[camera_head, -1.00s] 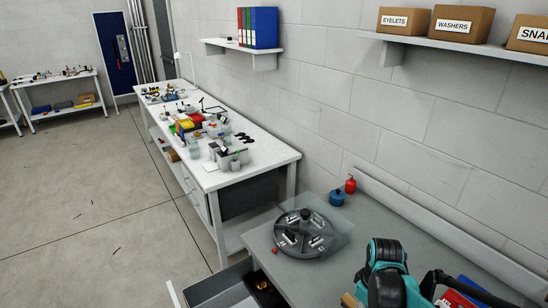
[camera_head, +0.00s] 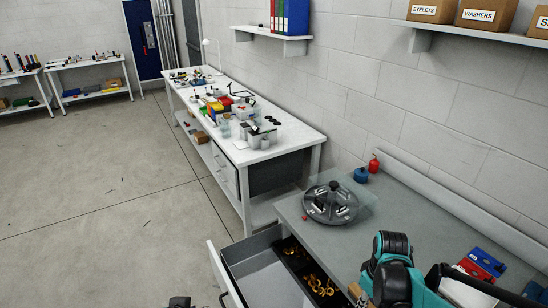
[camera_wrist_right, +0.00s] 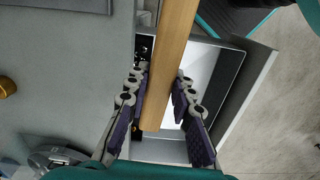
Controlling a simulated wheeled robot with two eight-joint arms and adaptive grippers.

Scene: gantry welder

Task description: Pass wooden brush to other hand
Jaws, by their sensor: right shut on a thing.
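The wooden brush (camera_wrist_right: 175,45) shows in the right wrist view as a long, flat, light wooden piece. It runs from the top edge down between the fingers of my right gripper (camera_wrist_right: 162,78), which is shut on it. Its bristles are not visible in that view. In the head view my teal right arm comes in at the bottom right, and a small tan piece beside it (camera_head: 355,291) looks like part of the brush. A small dark part at the bottom edge (camera_head: 180,302) may be my left gripper; its fingers cannot be made out.
An open drawer (camera_head: 236,261) with brass-coloured parts (camera_head: 319,284) juts from the grey bench (camera_head: 400,210). On the bench are a round grey tray (camera_head: 330,205), a blue pot (camera_head: 361,174) and a red bottle (camera_head: 374,163). A cluttered white table (camera_head: 290,140) stands beyond. Floor at left is clear.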

